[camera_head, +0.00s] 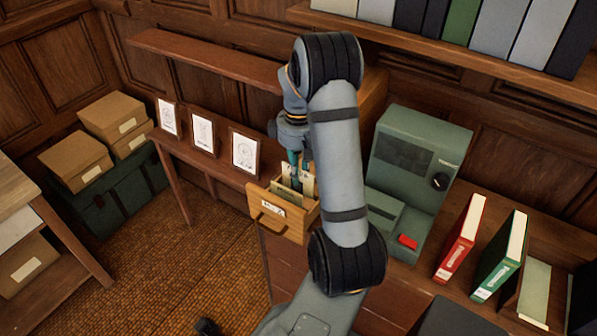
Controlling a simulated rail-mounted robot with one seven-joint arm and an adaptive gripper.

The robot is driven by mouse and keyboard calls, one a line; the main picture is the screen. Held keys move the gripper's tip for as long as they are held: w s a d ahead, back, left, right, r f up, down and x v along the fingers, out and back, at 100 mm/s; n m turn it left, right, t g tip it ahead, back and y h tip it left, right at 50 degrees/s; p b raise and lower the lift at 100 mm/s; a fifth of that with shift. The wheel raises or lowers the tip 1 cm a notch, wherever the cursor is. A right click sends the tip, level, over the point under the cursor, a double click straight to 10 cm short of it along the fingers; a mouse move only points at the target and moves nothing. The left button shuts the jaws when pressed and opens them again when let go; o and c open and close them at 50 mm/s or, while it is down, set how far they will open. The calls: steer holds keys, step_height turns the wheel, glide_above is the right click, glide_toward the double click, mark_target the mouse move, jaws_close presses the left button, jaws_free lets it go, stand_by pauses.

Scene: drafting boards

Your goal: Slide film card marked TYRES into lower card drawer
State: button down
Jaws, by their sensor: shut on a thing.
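A wooden card drawer (275,223) stands pulled out at the centre, with a handle and a small white label on its front. Pale cards show inside it. My gripper (296,179) points down into the open drawer, its fingers between the drawer's sides. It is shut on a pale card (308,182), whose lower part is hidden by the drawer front. No TYRES marking is readable at this size. My arm hides the right side of the drawer and part of the cabinet, so I cannot tell how deep the card sits.
Framed drawings (244,154) stand on the desk left of the drawer. A grey-green machine (412,160) with a red piece stands at right. Red (461,238) and green (500,256) binders stand farther right. A shelf (205,57) overhangs behind. Boxes (75,163) sit at left.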

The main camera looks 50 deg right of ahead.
steer(key=shift+f, duration=0.45)
steer(key=shift+f+b, duration=0.8)
steer(key=shift+b, duration=0.15)
steer(key=c, duration=1.7)
jaws_free()
step_height(320, 180, up, 12)
steer(key=shift+r, duration=0.1)
